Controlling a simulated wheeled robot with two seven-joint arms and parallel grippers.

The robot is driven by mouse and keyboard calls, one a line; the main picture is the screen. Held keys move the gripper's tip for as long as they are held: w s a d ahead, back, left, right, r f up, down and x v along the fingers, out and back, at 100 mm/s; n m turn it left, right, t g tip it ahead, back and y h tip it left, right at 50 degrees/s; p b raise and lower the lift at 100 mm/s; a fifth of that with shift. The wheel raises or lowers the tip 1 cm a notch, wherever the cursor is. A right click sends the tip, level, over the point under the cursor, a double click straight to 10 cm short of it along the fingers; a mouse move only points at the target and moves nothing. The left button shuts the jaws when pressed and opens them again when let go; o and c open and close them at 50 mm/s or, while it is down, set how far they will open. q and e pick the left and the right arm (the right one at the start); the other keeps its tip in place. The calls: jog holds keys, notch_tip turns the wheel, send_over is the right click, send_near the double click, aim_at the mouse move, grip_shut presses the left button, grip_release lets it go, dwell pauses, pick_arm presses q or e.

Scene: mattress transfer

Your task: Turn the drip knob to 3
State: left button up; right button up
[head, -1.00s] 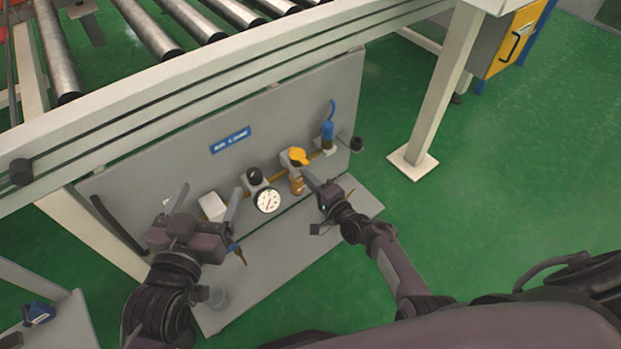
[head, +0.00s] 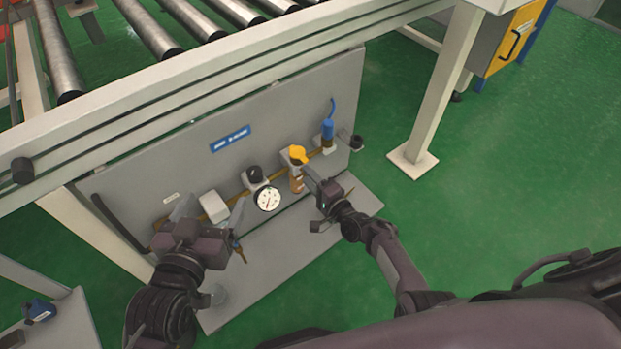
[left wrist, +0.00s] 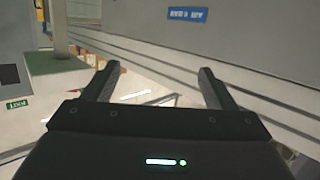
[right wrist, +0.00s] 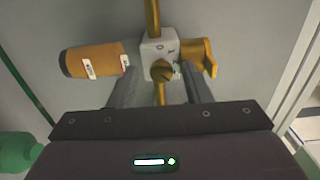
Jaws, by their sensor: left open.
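A small brass knob (right wrist: 162,70) sits on the front of a grey block (right wrist: 152,44) in the right wrist view; no numbers are readable on it. An amber bowl (right wrist: 95,60) is on the block's left and a yellow handle (right wrist: 200,56) on its right. The head view shows the yellow handle (head: 298,155) above the amber bowl (head: 296,183). My right gripper (right wrist: 160,85) is open, its fingers on either side of the brass knob in the picture; contact cannot be told. My left gripper (head: 210,210) is open and empty before the panel's left part; its fingers show in the left wrist view (left wrist: 157,80).
The grey panel (head: 120,190) under the roller conveyor (head: 150,30) carries a white dial gauge (head: 268,199), a black knob (head: 255,174), a blue fitting (head: 328,131) and a blue label (head: 230,139). A conveyor leg (head: 440,100) stands to the right.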

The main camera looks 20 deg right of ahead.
pick_arm(q)
jog(key=s+a+f+g+y+p, duration=0.2)
jog(key=s+f+g, duration=0.6)
jog(key=f, duration=0.6)
jog(key=shift+s+a+y, duration=0.45)
jog(key=shift+s+y, duration=0.25)
jog(key=shift+s, duration=0.7)
pick_arm(e)
jog(key=v, duration=0.8)
